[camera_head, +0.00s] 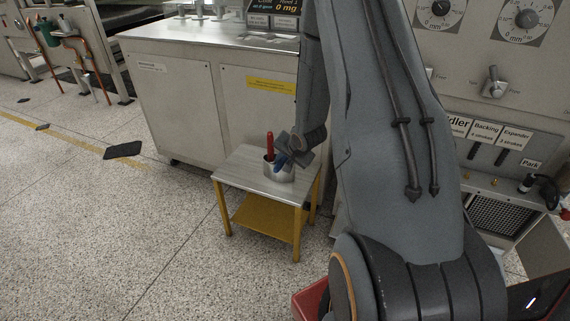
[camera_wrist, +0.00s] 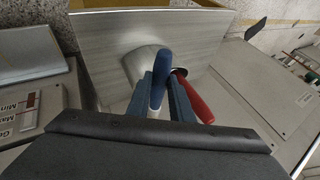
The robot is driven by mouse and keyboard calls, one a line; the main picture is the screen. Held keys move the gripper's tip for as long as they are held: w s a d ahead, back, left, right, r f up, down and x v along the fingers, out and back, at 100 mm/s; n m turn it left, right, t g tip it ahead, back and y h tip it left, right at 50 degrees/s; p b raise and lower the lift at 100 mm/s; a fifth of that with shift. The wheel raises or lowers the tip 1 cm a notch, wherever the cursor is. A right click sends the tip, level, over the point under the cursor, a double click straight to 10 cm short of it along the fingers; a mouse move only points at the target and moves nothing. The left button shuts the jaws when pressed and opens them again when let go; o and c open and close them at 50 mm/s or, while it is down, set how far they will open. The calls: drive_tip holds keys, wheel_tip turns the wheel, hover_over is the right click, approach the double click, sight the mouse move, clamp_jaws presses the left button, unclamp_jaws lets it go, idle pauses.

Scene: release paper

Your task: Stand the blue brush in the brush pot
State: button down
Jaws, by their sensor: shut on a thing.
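The brush pot (camera_head: 279,174) is a small metal cylinder on a low table; it also shows in the wrist view (camera_wrist: 140,62), partly hidden behind my gripper. A red brush (camera_head: 269,146) stands in the pot, handle up; its handle shows to the right of my fingers in the wrist view (camera_wrist: 197,100). My gripper (camera_wrist: 165,92) is shut on the blue brush (camera_wrist: 162,66), with the blue handle between the fingers and a pale part below it. In the head view the blue brush (camera_head: 281,160) is right at the pot's rim. I cannot tell whether its lower end is inside.
The low table has a metal top (camera_head: 236,172) and a yellow lower shelf (camera_head: 265,217). A grey cabinet (camera_head: 180,100) stands behind it. A control panel with dials (camera_head: 526,18) is at the right. The speckled floor at left is open, with dark flat pieces (camera_head: 123,150) on it.

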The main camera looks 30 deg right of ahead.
drive_tip(key=shift+f, duration=0.55)
drive_tip(key=shift+f, duration=0.25)
drive_tip(key=c, duration=1.6)
unclamp_jaws()
drive_tip(key=shift+r, duration=0.1)
drive_tip(key=shift+r, duration=0.3)
drive_tip(key=p+v, duration=0.2)
drive_tip(key=v, duration=1)
drive_tip(key=s+a+r+n+g+h, duration=0.1)
drive_tip(key=s+a+r+n+g, duration=0.4)
drive_tip(key=s+a+r, duration=0.45)
drive_tip(key=s+a+r+n, duration=0.2)
drive_tip(key=s+a, duration=0.2)
drive_tip(key=s+a+r+n+g+y, duration=0.1)
drive_tip(key=s+a+r+n, duration=0.1)
drive_tip(key=s, duration=0.3)
drive_tip(key=s+a+r+n+g, duration=0.1)
drive_tip(key=s+a+r+n, duration=0.2)
drive_tip(key=s+a+r, duration=0.1)
drive_tip(key=shift+s+a+y, duration=0.3)
drive_tip(key=shift+s+a, duration=0.45)
drive_tip(key=shift+a, duration=0.1)
